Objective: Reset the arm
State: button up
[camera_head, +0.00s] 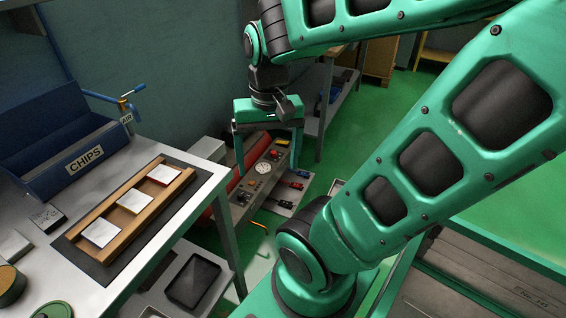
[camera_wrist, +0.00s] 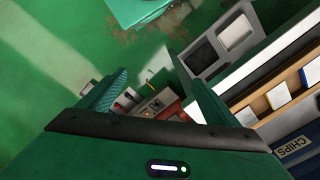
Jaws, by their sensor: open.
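My green arm reaches from the lower middle up across the right of the head view and bends back down to my gripper (camera_head: 268,150). The gripper points downward, with its two fingers apart and nothing seen between them. It hangs in the air to the right of the white-topped bench (camera_head: 190,218). In the wrist view my gripper (camera_wrist: 150,95) is also open, with the floor and a lower shelf well below the fingers.
A wooden tray (camera_head: 72,234) with several white-topped pieces lies on the bench. A blue CHIPS bin (camera_head: 98,152) stands behind it. A panel with a gauge (camera_head: 262,168) is low behind my gripper. A black tray (camera_head: 193,281) sits on a lower shelf. Green floor is open at the back right.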

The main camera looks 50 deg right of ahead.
jog(key=shift+n, duration=0.6)
jog(key=s, duration=0.1)
jog(key=s+d, duration=0.2)
jog(key=s, duration=0.1)
jog(key=shift+d+f, duration=0.1)
jog(key=shift+f, duration=0.2)
jog(key=shift+w, duration=0.1)
jog(key=shift+w+f+g, duration=0.25)
jog(key=shift+w+g, duration=0.05)
jog(key=shift+w, duration=0.3)
